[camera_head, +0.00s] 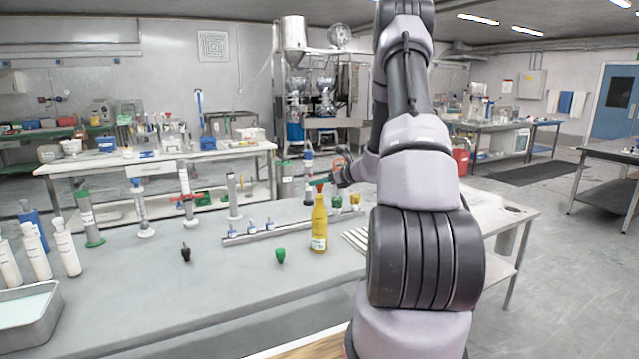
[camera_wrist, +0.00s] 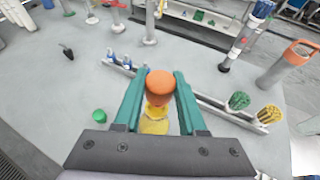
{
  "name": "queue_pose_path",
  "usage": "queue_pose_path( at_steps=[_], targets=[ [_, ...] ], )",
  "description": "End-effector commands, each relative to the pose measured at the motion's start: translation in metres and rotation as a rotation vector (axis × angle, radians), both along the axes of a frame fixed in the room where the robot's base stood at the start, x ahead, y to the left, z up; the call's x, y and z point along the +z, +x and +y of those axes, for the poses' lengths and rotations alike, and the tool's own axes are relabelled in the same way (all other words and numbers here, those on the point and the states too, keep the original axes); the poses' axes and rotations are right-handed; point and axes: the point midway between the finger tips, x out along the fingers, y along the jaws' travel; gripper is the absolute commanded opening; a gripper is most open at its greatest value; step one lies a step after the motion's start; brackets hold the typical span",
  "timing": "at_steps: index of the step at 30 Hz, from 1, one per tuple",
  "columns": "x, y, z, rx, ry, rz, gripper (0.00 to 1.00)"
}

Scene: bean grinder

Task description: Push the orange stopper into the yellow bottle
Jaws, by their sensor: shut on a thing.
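The yellow bottle (camera_head: 319,225) stands upright on the grey bench in the head view. Its yellow body (camera_wrist: 153,126) shows between my fingers in the wrist view. The orange stopper (camera_wrist: 160,84) is between the green fingertips of my gripper (camera_wrist: 160,76), which is shut on it. The stopper lines up with the bottle's neck. How deep it sits in the neck is hidden. In the head view my gripper (camera_head: 322,180) is at the top of the bottle, small and partly hidden by my arm.
A metal rail (camera_head: 265,234) with small blue-capped vials lies behind. White bottles (camera_head: 67,249) and a metal tray (camera_head: 28,318) are at far left.

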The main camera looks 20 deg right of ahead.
Motion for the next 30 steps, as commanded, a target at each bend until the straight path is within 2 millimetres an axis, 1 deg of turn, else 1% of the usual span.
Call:
queue_pose_path(
  at_steps=[11,30],
  targets=[
    [-0.001,0.0,0.0,0.001,0.0,0.0,0.0],
    [-0.017,0.0,0.0,0.0,0.0,0.0,0.0]
  ],
)
